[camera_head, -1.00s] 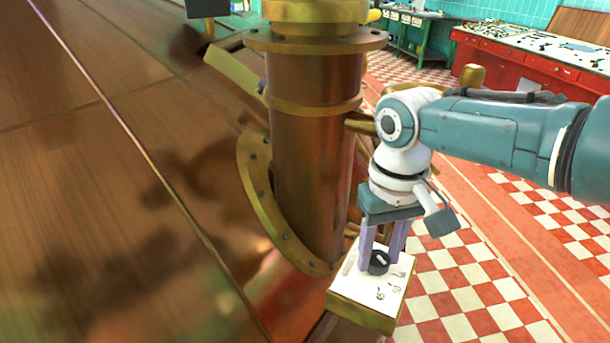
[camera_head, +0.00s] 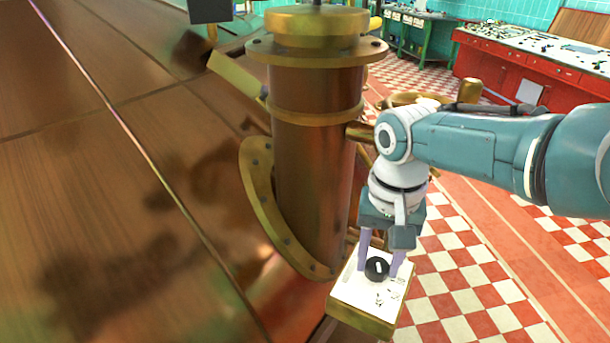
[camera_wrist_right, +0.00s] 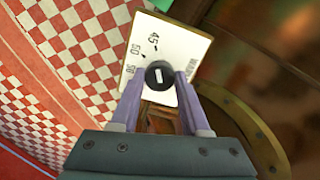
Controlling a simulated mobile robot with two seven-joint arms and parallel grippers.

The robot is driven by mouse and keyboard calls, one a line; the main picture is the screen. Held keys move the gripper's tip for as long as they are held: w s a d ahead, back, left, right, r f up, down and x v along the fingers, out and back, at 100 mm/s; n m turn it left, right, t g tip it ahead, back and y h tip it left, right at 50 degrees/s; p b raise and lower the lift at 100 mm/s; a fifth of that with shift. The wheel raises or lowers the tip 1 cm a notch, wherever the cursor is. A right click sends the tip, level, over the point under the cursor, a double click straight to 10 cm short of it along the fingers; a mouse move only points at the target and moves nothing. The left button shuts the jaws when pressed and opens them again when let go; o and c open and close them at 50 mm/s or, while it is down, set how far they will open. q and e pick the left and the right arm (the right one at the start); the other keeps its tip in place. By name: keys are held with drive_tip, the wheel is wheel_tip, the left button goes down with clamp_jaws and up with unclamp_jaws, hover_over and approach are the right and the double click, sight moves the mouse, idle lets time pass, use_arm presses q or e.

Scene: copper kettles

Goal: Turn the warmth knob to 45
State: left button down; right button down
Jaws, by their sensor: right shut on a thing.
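The warmth knob (camera_head: 377,268) is round and black with a white pointer mark, on a white plate (camera_head: 352,291) atop a brass box. In the right wrist view, the knob (camera_wrist_right: 160,76) sits between the fingertips of my right gripper (camera_wrist_right: 160,84), which is shut on it. That view shows the plate's printed 45 near its top, with 50 and a less clear number lower left, and partly hidden lettering at right. The knob's white mark stands nearly upright there. In the head view, my right gripper (camera_head: 380,264) reaches down onto the knob. My left gripper is not in view.
A copper column (camera_head: 312,170) with brass flanges stands just left of my right arm. A large copper kettle surface (camera_head: 110,200) fills the left. Checkered floor (camera_head: 465,270) lies open at right, with a red workbench (camera_head: 540,75) at the back.

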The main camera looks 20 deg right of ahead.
sight(378, 264)
drive_tip(key=shift+c, duration=1.9)
unclamp_jaws()
drive_tip(key=shift+r, duration=0.1)
drive_tip(key=shift+r+p, duration=0.35)
wheel_tip(378, 264, up, 9)
drive_tip(key=p, duration=0.4)
